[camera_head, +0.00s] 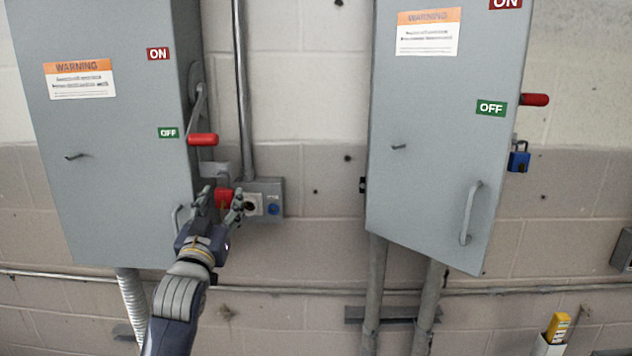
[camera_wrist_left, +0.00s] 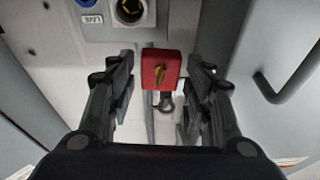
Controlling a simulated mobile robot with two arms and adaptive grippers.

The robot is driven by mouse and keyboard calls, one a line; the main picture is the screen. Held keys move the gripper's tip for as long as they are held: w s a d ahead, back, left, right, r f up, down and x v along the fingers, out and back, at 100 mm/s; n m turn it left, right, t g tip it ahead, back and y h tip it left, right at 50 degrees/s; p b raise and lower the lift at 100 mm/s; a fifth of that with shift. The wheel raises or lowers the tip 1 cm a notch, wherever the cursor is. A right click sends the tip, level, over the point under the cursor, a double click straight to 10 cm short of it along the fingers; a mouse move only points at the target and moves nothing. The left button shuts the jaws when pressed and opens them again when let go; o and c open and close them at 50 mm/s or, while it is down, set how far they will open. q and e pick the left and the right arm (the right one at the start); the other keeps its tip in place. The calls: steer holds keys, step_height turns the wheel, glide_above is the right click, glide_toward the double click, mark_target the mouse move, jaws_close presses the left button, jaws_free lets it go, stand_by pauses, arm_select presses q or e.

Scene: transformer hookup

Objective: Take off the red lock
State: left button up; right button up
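The red lock (camera_head: 224,198) hangs on the right side of the left grey electrical box (camera_head: 105,190), below its red-handled lever (camera_head: 203,140). In the left wrist view the red lock (camera_wrist_left: 160,70) is a red block with a brass keyhole part on its face and a grey ring below it. My left gripper (camera_head: 222,203) is open around the lock, one finger on each side. In the left wrist view the fingers (camera_wrist_left: 162,82) show gaps to the lock on both sides. My right gripper is in neither view.
A small socket box (camera_head: 265,200) with a round socket and a blue part sits just right of the lock. A grey handle (camera_wrist_left: 285,75) stands close to the right finger. The right box (camera_head: 430,150) carries a blue lock (camera_head: 519,158). A yellow-topped item (camera_head: 557,328) is at lower right.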

arm_select(q)
steer(key=c, duration=0.9)
steer(key=shift+r, duration=0.25)
steer(key=shift+r+p, duration=0.3)
steer(key=shift+p, duration=0.15)
steer(key=shift+r+p, duration=0.65)
steer(key=shift+r, duration=0.25)
steer(key=shift+d, duration=0.2)
steer(key=d, duration=0.3)
steer(key=shift+s+d, duration=0.1)
steer(key=shift+d, duration=0.3)
